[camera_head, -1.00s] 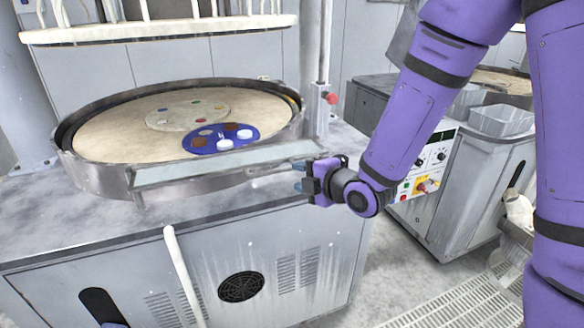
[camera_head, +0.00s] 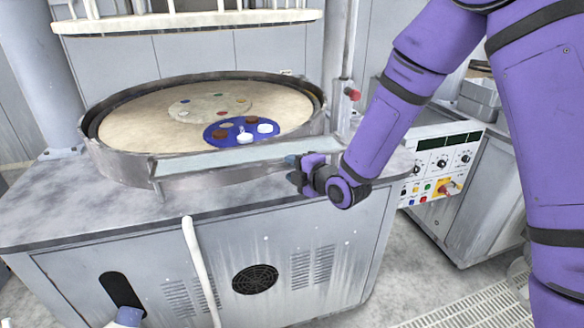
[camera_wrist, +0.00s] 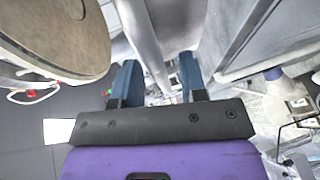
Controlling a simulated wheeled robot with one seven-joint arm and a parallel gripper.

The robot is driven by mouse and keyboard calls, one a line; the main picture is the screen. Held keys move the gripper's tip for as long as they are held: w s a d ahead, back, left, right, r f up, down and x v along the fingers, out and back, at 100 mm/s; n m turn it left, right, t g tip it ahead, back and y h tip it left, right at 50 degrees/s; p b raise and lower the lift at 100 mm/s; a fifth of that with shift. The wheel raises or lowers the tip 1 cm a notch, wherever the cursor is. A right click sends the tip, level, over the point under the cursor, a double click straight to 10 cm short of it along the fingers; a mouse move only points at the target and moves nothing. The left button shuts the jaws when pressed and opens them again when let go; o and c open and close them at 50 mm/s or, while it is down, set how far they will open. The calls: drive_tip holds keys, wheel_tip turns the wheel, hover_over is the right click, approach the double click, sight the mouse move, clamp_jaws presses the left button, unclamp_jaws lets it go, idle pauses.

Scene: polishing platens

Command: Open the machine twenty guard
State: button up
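The machine (camera_head: 120,215) nearest me has a round platen (camera_head: 150,125) with a raised metal rim. A pale flat guard panel (camera_head: 240,158) runs along the front of that rim, low and close to it. No number is readable on the machine. My gripper (camera_head: 291,168) is in front of the panel's right part, fingers pointing left. In the wrist view its two blue fingers (camera_wrist: 158,82) stand apart. A grey rounded bar (camera_wrist: 143,35) shows beyond and between them; I cannot tell whether they touch it.
A blue disc (camera_head: 232,133) with several round pieces lies on the platen. A post with a red knob (camera_head: 352,94) rises at the machine's right. A white curved bar (camera_head: 200,270) stands at the front. A control panel (camera_head: 440,165) is on the right-hand machine. Floor shows between the machines.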

drive_tip(key=shift+w+a+f, duration=0.1)
drive_tip(key=shift+w+a, duration=0.15)
drive_tip(key=shift+w, duration=0.05)
drive_tip(key=shift+c, duration=0.2)
clamp_jaws()
drive_tip(key=shift+w+r, duration=0.15)
drive_tip(key=shift+r, duration=1.4)
drive_tip(key=shift+o, duration=0.2)
unclamp_jaws()
